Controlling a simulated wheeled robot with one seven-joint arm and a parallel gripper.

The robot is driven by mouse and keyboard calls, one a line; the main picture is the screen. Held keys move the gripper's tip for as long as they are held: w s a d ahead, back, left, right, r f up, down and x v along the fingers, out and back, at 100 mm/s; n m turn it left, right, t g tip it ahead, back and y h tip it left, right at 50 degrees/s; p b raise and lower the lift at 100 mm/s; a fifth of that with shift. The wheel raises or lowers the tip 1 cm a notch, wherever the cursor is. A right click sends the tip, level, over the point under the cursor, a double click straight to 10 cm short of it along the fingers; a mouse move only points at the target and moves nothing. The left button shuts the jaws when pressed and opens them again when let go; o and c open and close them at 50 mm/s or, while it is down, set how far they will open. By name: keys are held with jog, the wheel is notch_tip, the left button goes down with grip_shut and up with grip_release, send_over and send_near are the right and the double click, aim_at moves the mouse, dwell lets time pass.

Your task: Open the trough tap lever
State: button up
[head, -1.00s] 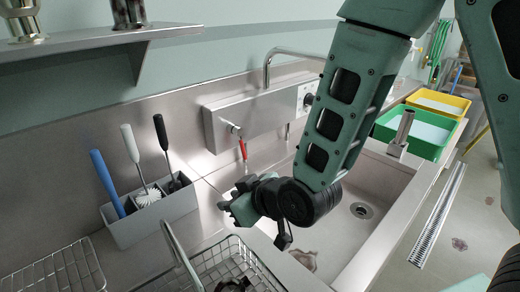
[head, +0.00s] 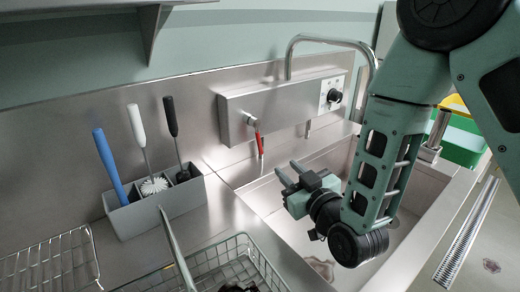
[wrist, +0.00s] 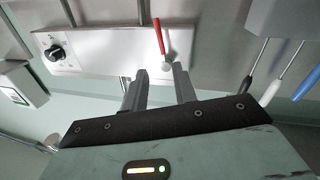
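The tap lever is a red handle (head: 260,144) hanging down from a small round valve at the left end of the steel tap panel (head: 285,110) on the back wall. In the wrist view, the red lever (wrist: 159,36) shows just beyond my fingertips, with the panel (wrist: 100,50) behind. My gripper (head: 287,174) is open and empty, its two fingers apart. It is over the trough (head: 400,225), below and to the right of the lever, not touching it. In the wrist view, my gripper (wrist: 160,80) points at the panel.
A black knob (head: 334,96) is at the panel's right end, and a curved spout (head: 330,40) rises beside it. A grey holder (head: 155,207) with brushes stands to the left. A wire basket (head: 235,265) is in front. A green bin (head: 462,145) is at the far right.

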aim_at(260, 142)
jog(key=shift+w+a+f+b, duration=0.25)
jog(key=shift+w+b, duration=0.4)
jog(key=shift+b, duration=1.9)
jog(key=shift+a+b, duration=0.1)
jog(key=shift+b, duration=0.35)
jog(key=p+x, duration=0.1)
jog(key=x, duration=0.4)
jog(key=p+x, duration=0.1)
jog(key=x, duration=0.3)
jog(key=p+x, duration=0.1)
jog(key=x, duration=0.4)
jog(key=shift+w+a+r+p, duration=0.1)
jog(key=shift+w+r+p, duration=0.15)
jog(key=shift+r+p, duration=0.05)
grip_shut()
